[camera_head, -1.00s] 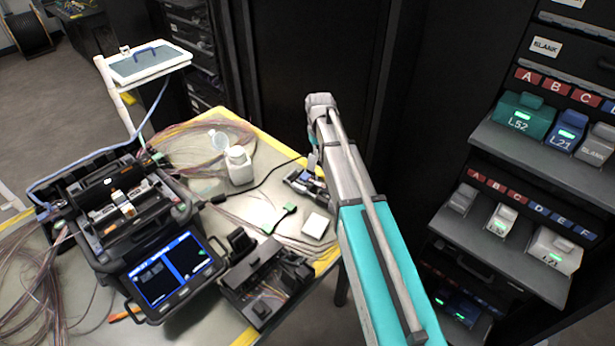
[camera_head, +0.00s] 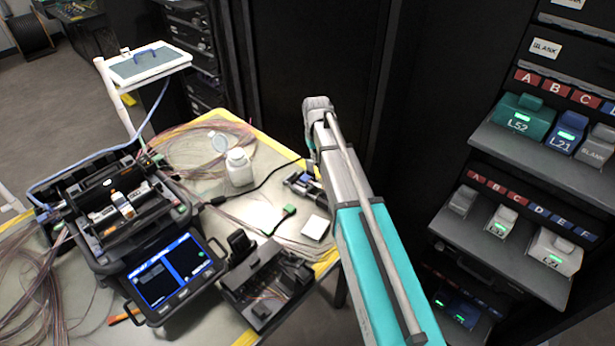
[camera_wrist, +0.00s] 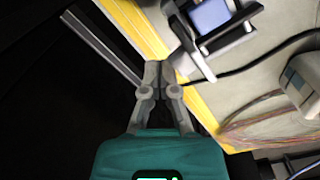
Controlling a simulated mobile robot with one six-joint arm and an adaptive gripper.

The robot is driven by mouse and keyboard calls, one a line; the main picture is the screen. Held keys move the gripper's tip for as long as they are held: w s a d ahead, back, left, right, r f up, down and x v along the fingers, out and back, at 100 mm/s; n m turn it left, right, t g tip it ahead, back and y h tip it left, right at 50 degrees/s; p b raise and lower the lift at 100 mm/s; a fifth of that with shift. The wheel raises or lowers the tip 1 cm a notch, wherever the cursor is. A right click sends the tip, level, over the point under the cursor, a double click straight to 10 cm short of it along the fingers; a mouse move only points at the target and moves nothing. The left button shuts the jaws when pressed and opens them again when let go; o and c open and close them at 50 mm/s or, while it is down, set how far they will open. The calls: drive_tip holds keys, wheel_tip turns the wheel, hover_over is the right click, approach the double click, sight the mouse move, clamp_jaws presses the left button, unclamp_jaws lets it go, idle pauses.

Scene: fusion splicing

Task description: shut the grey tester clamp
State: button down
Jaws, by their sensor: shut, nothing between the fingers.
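A small tester-like device with a blue block (camera_wrist: 208,16) and grey-and-black arms (camera_wrist: 190,48) sits at the yellow table edge in the wrist view. I take these arms to be the grey clamp; one sticks out past the edge, and I cannot tell how far open it is. In the head view the device (camera_head: 303,184) is partly covered by my arm. My gripper (camera_wrist: 158,68) is shut and empty, just left of the device's arms and near the yellow edge. In the head view my gripper is mostly hidden behind my arm.
A fusion splicer (camera_head: 130,232) fills the table's left. Black cables cross the table. A shelf of modules (camera_head: 500,240) stands at right.

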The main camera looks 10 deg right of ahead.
sight(309, 164)
drive_tip(key=shift+s+a, duration=1.3)
drive_tip(key=shift+s, duration=0.1)
drive_tip(key=shift+r, duration=0.1)
drive_tip(key=shift+w+d+r+p, duration=0.15)
drive_tip(key=shift+r+p, duration=1)
drive_tip(key=shift+p, duration=0.05)
drive_tip(key=shift+w+d+r+p, duration=0.15)
drive_tip(key=shift+w+r+p, duration=0.05)
drive_tip(key=shift+r+p, duration=0.95)
drive_tip(key=shift+w+d+r+p, duration=0.15)
drive_tip(key=shift+r+p, duration=1)
drive_tip(key=shift+p, duration=0.05)
drive_tip(key=s+d+m, duration=0.1)
drive_tip(key=s+d, duration=0.2)
drive_tip(key=s, duration=0.7)
drive_tip(key=s+d+m, duration=0.1)
drive_tip(key=s+d, duration=0.2)
drive_tip(key=s, duration=0.8)
drive_tip(key=shift+s+d, duration=0.2)
drive_tip(key=shift+s, duration=0.05)
